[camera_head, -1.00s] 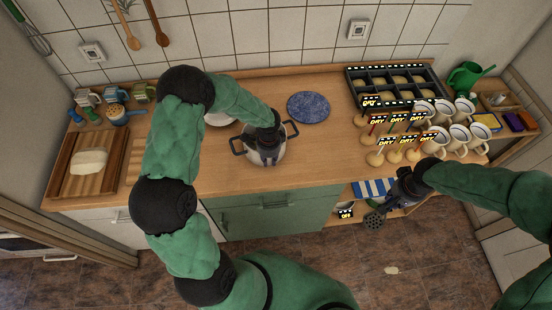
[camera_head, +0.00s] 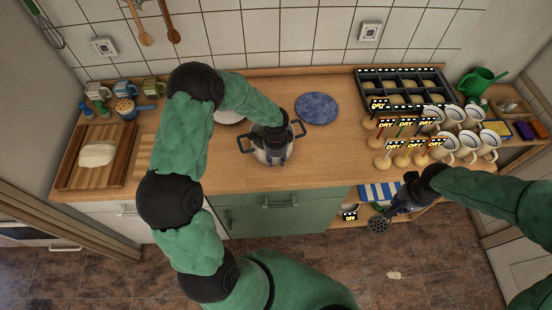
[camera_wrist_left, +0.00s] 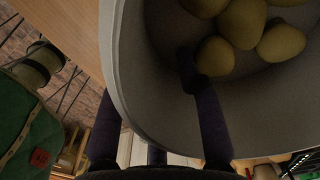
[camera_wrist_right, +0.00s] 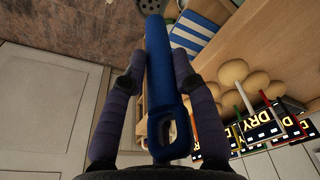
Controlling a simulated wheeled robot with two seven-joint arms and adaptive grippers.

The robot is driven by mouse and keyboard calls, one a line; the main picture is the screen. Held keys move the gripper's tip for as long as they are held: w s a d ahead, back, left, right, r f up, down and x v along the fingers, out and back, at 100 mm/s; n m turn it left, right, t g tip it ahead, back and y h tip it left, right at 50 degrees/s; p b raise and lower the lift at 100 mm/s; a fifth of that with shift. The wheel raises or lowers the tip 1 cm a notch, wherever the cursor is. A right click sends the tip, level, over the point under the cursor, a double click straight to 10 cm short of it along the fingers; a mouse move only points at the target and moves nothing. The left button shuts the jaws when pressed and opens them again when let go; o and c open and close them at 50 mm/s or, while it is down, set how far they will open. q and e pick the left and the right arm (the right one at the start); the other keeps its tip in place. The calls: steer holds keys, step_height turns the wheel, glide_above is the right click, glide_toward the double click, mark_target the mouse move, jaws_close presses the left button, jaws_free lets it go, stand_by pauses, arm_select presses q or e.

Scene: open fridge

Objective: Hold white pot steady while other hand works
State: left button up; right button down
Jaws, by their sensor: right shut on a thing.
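The pale pot (camera_head: 262,154) with dark side handles stands on the counter. In the left wrist view, the pot (camera_wrist_left: 128,60) holds several yellowish potatoes (camera_wrist_left: 243,22). My left gripper (camera_head: 275,158) is at the pot from above. Its fingers (camera_wrist_left: 155,115) are spread, one outside the wall and one reaching inside; firm contact is not clear. My right gripper (camera_head: 396,210) is low in front of the counter, shut on the blue handle of a tool (camera_wrist_right: 159,75). The tool's round, perforated grey head (camera_head: 378,224) shows beyond the fingers.
A round blue mat (camera_head: 317,108) lies right of the pot. White mugs (camera_head: 467,140), tagged round-ended sticks and a dark tray (camera_head: 400,76) crowd the right side. A wooden tray (camera_head: 72,172) with a pale block is at left. A striped cloth (camera_head: 380,192) lies on the lower shelf.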

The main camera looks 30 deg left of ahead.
arm_select(q)
step_height(320, 180, up, 12)
stand_by(0.6)
